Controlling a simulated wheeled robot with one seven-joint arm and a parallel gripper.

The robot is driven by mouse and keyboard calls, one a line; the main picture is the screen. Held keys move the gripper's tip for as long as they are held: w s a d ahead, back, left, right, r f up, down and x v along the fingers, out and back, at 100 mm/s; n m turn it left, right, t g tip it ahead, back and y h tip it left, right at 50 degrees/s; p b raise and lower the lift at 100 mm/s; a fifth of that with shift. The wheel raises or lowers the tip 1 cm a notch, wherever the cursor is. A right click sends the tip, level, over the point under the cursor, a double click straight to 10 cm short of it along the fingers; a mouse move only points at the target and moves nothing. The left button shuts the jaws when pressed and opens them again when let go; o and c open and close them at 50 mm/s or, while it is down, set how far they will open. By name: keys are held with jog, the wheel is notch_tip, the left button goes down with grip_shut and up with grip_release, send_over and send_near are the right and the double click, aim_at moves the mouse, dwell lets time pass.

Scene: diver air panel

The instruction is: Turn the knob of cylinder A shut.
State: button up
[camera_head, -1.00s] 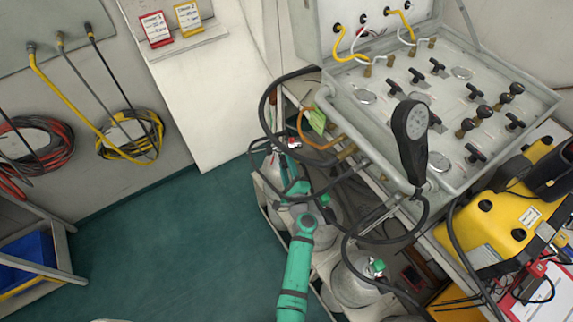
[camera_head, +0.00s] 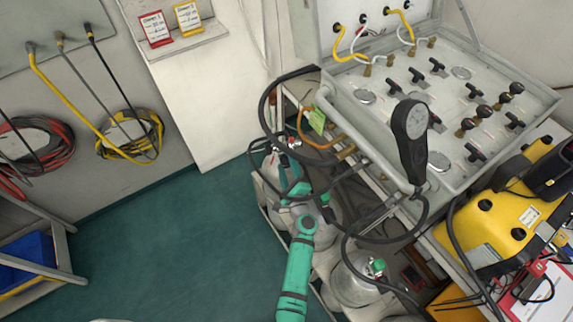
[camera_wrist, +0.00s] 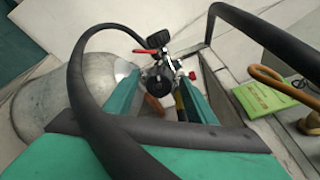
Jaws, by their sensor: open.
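In the wrist view, a grey cylinder (camera_wrist: 65,88) lies at the left, with a metal valve at its top. A round black knob (camera_wrist: 158,40) and a second dark round part (camera_wrist: 158,82) show there, beside a small red handle (camera_wrist: 192,75). My gripper (camera_wrist: 163,72) is open, its green fingers either side of the valve; contact cannot be told. In the head view my gripper (camera_head: 289,165) is over the farthest cylinder (camera_head: 268,178), hiding much of its top. No letter A is readable, so I cannot confirm which cylinder it is.
A black hose (camera_wrist: 82,75) loops close beside the gripper. A yellow-green tag (camera_head: 317,120) and orange hose (camera_head: 310,140) are near. A nearer cylinder (camera_head: 355,285) has a green-topped valve. The air panel (camera_head: 370,130) stands right; open floor (camera_head: 170,250) is left.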

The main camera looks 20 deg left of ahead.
jog(key=v, duration=1)
jog(key=shift+s, duration=0.1)
